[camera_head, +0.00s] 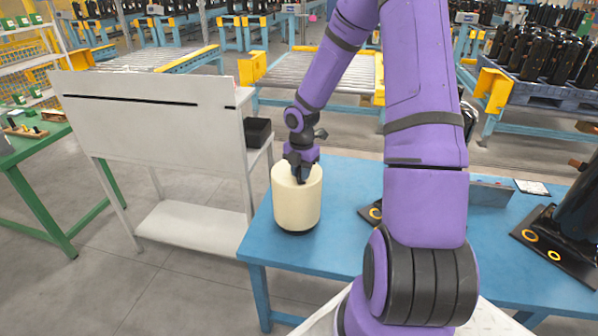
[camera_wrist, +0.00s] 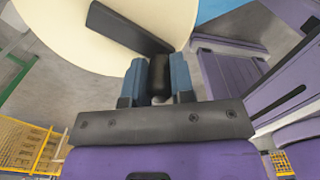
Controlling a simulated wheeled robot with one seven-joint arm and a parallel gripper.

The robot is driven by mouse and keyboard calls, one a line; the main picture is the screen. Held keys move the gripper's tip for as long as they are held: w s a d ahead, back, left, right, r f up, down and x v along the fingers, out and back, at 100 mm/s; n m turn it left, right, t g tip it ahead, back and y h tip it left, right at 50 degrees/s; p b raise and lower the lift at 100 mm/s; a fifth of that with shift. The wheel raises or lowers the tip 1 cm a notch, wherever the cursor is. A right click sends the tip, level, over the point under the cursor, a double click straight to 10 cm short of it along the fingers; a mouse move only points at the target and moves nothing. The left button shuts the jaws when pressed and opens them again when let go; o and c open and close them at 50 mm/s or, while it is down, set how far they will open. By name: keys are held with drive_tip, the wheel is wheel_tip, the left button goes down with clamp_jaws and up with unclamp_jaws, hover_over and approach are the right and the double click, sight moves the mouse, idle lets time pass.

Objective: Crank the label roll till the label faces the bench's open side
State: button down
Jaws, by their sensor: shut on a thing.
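The label roll (camera_head: 297,207) is a cream upright cylinder on a dark base, at the left end of the blue bench (camera_head: 330,255). No label shows on the side facing the head camera. In the wrist view its round cream top (camera_wrist: 70,25) carries a dark crank bar (camera_wrist: 128,28). My gripper (camera_head: 301,177) points down at the roll's top. In the wrist view my gripper (camera_wrist: 158,75) has its two blue-grey fingers on either side of a black crank knob (camera_wrist: 158,88), shut on it near the top's edge. The far side of the roll is hidden.
A white stand with an upright panel (camera_head: 160,118) and a black box (camera_head: 257,132) is just left of the bench. Dark parts with orange rings (camera_head: 548,245) lie at the bench's right. My arm hides the bench's middle. Roller conveyors (camera_head: 320,72) stand behind.

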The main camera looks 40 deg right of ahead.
drive_tip(key=shift+d, duration=0.2)
idle(0.4)
drive_tip(key=c, duration=1)
unclamp_jaws()
drive_tip(key=shift+o, duration=0.2)
drive_tip(key=shift+r, duration=0.1)
wheel_tip(320, 180, up, 10)
drive_tip(key=shift+s+r, duration=0.1)
drive_tip(key=shift+r, duration=0.25)
